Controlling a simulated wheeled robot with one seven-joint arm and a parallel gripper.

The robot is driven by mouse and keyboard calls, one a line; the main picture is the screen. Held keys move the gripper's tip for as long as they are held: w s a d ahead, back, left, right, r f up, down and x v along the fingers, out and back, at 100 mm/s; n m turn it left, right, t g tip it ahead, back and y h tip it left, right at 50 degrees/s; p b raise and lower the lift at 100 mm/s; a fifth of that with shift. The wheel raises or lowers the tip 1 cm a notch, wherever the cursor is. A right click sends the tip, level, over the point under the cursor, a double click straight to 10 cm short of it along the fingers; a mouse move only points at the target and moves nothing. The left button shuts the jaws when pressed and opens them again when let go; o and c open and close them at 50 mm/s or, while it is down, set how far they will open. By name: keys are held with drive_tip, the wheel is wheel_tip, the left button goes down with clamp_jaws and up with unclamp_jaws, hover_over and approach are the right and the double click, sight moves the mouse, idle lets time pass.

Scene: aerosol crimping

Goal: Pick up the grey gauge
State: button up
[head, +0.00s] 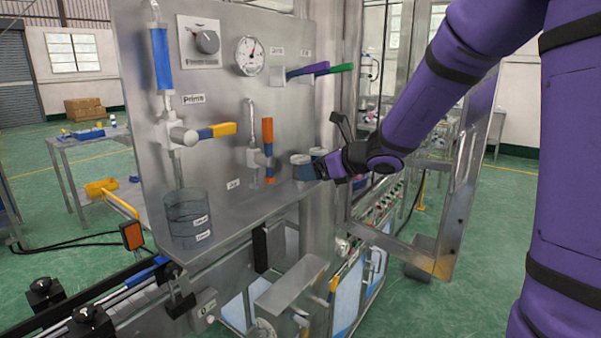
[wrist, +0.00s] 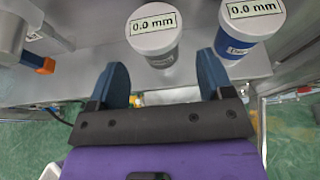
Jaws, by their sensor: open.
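The grey gauge (wrist: 153,35) is a short dark-grey cylinder with a white top reading "0.0 mm". It stands on the metal shelf in the wrist view, and in the head view it appears to be the left one of the pair (head: 301,168). A similar blue gauge (wrist: 236,42) stands just to its right. My gripper (wrist: 162,63) is open and empty. Its two blue fingers point toward the grey gauge, with the left finger to the left of it and the right finger between the two gauges' lines. In the head view my gripper (head: 320,171) is close beside the gauges.
The upright panel (head: 220,100) rises behind the shelf (head: 245,205). An orange-handled valve (head: 267,150) is left of the gauges. A clear beaker (head: 188,218) stands at the shelf's left end. The blue gauge leaves little room on the right.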

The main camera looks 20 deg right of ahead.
drive_tip(key=shift+x, duration=2.55)
drive_tip(key=shift+r, duration=0.15)
drive_tip(key=c, duration=1)
